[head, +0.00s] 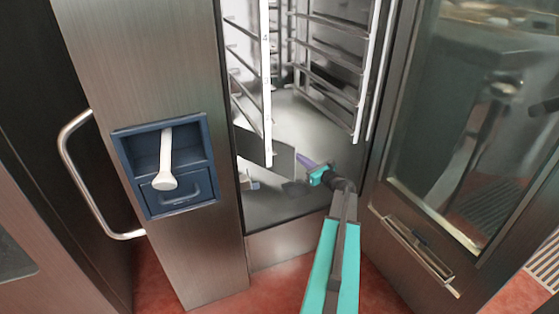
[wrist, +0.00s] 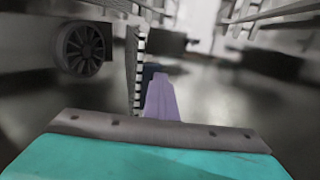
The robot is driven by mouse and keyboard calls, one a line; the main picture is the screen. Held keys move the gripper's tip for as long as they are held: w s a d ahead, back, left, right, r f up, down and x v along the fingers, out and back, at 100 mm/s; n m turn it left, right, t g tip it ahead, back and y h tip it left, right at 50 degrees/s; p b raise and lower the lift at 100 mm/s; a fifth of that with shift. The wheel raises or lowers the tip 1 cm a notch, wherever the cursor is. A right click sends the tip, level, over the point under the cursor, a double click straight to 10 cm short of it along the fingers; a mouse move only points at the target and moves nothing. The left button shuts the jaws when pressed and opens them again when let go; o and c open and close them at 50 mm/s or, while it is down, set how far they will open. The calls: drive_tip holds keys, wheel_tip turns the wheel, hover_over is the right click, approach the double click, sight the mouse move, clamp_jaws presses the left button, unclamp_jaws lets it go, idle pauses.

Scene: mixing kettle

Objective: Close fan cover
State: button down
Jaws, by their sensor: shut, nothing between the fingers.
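My gripper (head: 302,161) is inside the open oven chamber, low down, with its purple fingers pointing left and inward. In the wrist view the purple fingers (wrist: 160,95) are together and hold nothing. A grey panel, seemingly the fan cover (wrist: 133,70), stands nearly edge-on just left of the fingertips, with a toothed edge. The round dark fan (wrist: 83,50) shows uncovered to its left. In the head view the cover's lower part (head: 281,157) shows beside the fingers. Whether they touch is unclear.
Rack rails (head: 337,85) line the chamber's right side, and more rails (head: 245,75) hang at the left. The glass oven door (head: 465,110) stands open at the right. A blue recess with a white handle (head: 166,160) is in the front panel. The chamber floor (head: 285,205) is mostly clear.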

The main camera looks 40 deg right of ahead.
drive_tip(key=w+a+n+y, duration=0.1)
drive_tip(key=w+a+y, duration=0.1)
drive_tip(key=w+a, duration=0.5)
drive_tip(key=shift+a+r+n+y, duration=0.2)
drive_tip(key=shift+a+n+y, duration=0.1)
drive_tip(key=shift+n+y, duration=0.1)
drive_tip(key=c, duration=2.2)
unclamp_jaws()
drive_tip(key=shift+o, duration=0.9)
drive_tip(key=s+d+m+h, duration=0.1)
drive_tip(key=s+d+h, duration=0.1)
drive_tip(key=s+d, duration=0.4)
drive_tip(key=shift+d, duration=0.5)
drive_tip(key=o, duration=0.7)
drive_tip(key=shift+s+d+f+m, duration=0.1)
drive_tip(key=shift+s+f+m, duration=0.05)
drive_tip(key=shift+s+m, duration=0.2)
drive_tip(key=shift+c, duration=0.2)
drive_tip(key=s+d+p, duration=0.2)
drive_tip(key=s+p, duration=0.1)
drive_tip(key=s, duration=1.2)
drive_tip(key=shift+s+d+f+h, duration=0.2)
drive_tip(key=shift+s+d+h, duration=0.2)
drive_tip(key=shift+r, duration=0.1)
drive_tip(key=shift+s+p, duration=0.15)
drive_tip(key=shift+p, duration=0.15)
